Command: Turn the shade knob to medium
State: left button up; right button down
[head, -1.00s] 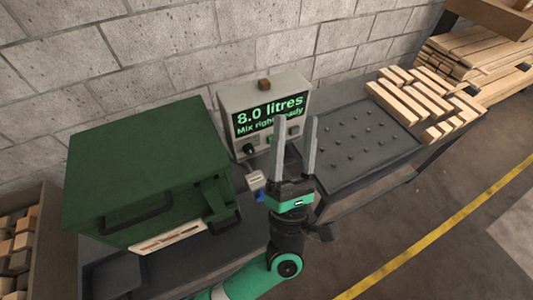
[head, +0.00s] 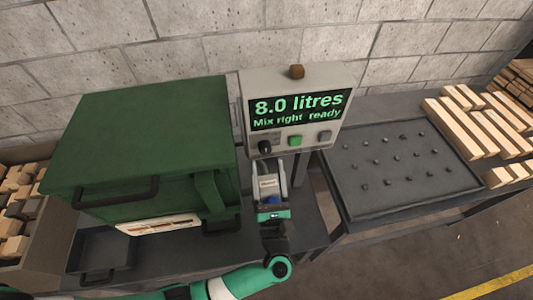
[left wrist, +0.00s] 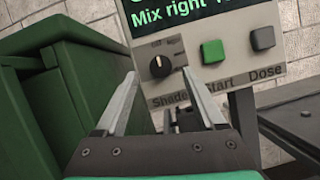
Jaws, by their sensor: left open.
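The shade knob (head: 265,147) is a small black dial at the lower left of the grey control panel (head: 246,108). In the left wrist view the knob (left wrist: 160,66) sits above the word "Shade"; its pale pointer mark leans to the upper left, and the small scale marks are too blurred to read surely. My left gripper (head: 269,163) is open and empty just below the panel. In the left wrist view its fingertips (left wrist: 160,74) stand either side of the knob, apparently short of it. The display (head: 297,109) reads "8.0 litres" and "Mix right ready". My right gripper is out of view.
Green start (head: 295,141) and grey dose (head: 324,136) buttons sit right of the knob. A large green cabinet (head: 150,130) stands close on the left. A studded dark tray (head: 400,200) and wooden slats (head: 470,128) lie right.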

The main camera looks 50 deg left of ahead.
aim_at(266, 152)
pick_arm(q)
jog(key=x, duration=0.3)
jog(key=shift+w+a+r, duration=0.15)
jog(key=shift+w+a, duration=0.15)
grip_shut()
